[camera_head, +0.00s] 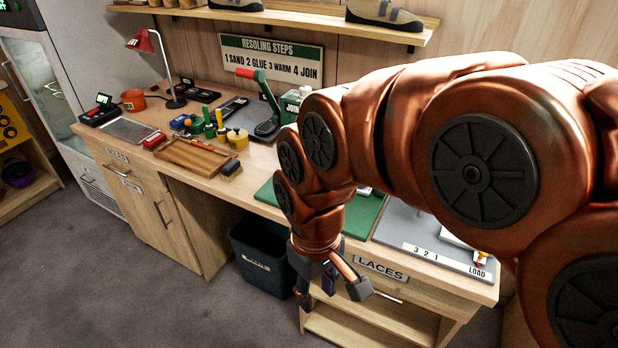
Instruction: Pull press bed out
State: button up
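A press (265,92) with a green arm and a red knob stands at the back of the workbench, left of a green-and-white container (290,105). A dark flat plate (233,108) lies beside it; I cannot tell whether this is the press bed. My gripper (332,291) hangs in front of the bench's right part, near the LACES drawer (380,268). Its fingers are spread apart, with nothing visible between them. My copper-coloured arm hides much of the bench's right side.
A wooden tray (185,160), brush (231,171), bottles and red lamp (145,42) occupy the left bench. A green mat (362,218) and grey board marked LOAD (418,230) lie right. A dark bin (262,262) stands below. Floor at front left is clear.

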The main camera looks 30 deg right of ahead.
jog(key=w+d+n+t+b, duration=0.1)
jog(key=w+d+n+t, duration=0.1)
jog(key=w+d, duration=0.45)
jog(key=w+d+n+t+y+b, duration=0.1)
jog(key=w+d, duration=0.2)
jog(key=w, duration=0.7)
jog(key=w+d+n+t, duration=0.2)
jog(key=w+d, duration=0.3)
jog(key=w, duration=0.3)
jog(key=w+d+f+t, duration=0.15)
jog(key=w+d, duration=0.25)
jog(key=d, duration=0.6)
jog(key=shift+h, duration=0.3)
jog(key=shift+p+x, duration=0.8)
jog(key=shift+x, duration=3.35)
jog(key=shift+s+d+f, duration=0.1)
jog(key=shift+s, duration=0.1)
jog(key=shift+c, duration=0.2)
grip_shut()
